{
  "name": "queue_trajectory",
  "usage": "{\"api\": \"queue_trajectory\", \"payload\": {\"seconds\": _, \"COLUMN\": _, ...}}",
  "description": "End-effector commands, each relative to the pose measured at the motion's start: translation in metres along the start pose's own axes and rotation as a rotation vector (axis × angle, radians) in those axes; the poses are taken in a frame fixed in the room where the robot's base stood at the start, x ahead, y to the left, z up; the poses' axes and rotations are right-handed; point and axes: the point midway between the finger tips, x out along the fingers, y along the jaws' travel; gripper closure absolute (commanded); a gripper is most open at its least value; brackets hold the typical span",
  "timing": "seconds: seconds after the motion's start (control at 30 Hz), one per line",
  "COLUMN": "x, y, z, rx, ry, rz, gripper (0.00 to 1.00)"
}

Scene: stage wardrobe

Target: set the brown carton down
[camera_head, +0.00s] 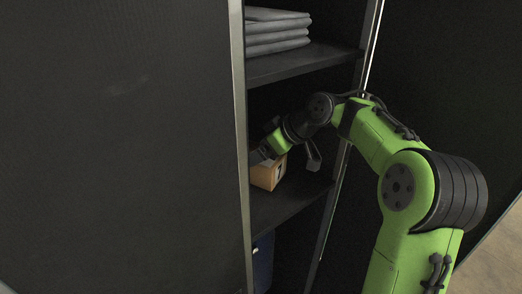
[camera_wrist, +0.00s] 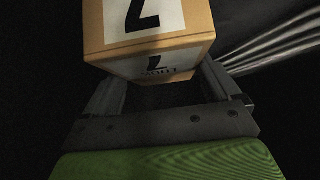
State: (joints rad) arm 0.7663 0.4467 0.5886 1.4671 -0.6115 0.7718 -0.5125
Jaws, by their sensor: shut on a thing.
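The brown carton (camera_head: 266,176) has a white label with a dark 7 and is inside the wardrobe, at the middle shelf (camera_head: 285,205). In the wrist view the carton (camera_wrist: 198,25) fills the top middle, between the two fingers. My gripper (camera_wrist: 165,85) is shut on it. In the head view my gripper (camera_head: 268,155) reaches into the compartment from the right, and my wrist partly covers the carton. I cannot tell whether the carton's underside touches the shelf.
Folded grey cloths (camera_head: 277,35) lie on the upper shelf (camera_head: 300,66), above my arm. A dark blue thing (camera_head: 263,262) stands below the middle shelf. A large dark panel (camera_head: 120,150) closes off the left, and a metal-edged upright (camera_head: 372,45) stands at the right. The front of the middle shelf looks clear.

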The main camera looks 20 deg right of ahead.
Motion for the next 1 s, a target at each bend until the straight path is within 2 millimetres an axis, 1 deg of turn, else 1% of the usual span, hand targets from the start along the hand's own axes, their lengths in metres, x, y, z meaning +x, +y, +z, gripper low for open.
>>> {"api": "queue_trajectory", "payload": {"seconds": 0.27, "x": 0.003, "y": 0.000, "z": 0.003, "rx": -0.003, "ry": 0.002, "rz": 0.002, "gripper": 0.51}}
{"api": "queue_trajectory", "payload": {"seconds": 0.3, "x": 0.003, "y": 0.000, "z": 0.004, "rx": -0.002, "ry": 0.001, "rz": 0.002, "gripper": 0.08}}
{"api": "queue_trajectory", "payload": {"seconds": 0.37, "x": 0.003, "y": 0.000, "z": 0.003, "rx": -0.002, "ry": 0.001, "rz": 0.002, "gripper": 0.00}}
{"api": "queue_trajectory", "payload": {"seconds": 0.57, "x": 0.002, "y": 0.000, "z": 0.002, "rx": -0.002, "ry": 0.001, "rz": 0.001, "gripper": 0.00}}
{"api": "queue_trajectory", "payload": {"seconds": 0.63, "x": -0.002, "y": 0.001, "z": 0.000, "rx": -0.002, "ry": 0.002, "rz": 0.003, "gripper": 0.00}}
{"api": "queue_trajectory", "payload": {"seconds": 0.67, "x": -0.007, "y": 0.001, "z": 0.000, "rx": -0.002, "ry": 0.003, "rz": 0.004, "gripper": 0.00}}
{"api": "queue_trajectory", "payload": {"seconds": 0.9, "x": -0.058, "y": 0.002, "z": 0.000, "rx": -0.001, "ry": 0.002, "rz": 0.006, "gripper": 0.00}}
{"api": "queue_trajectory", "payload": {"seconds": 1.0, "x": -0.071, "y": 0.001, "z": 0.000, "rx": -0.002, "ry": 0.002, "rz": 0.003, "gripper": 0.00}}
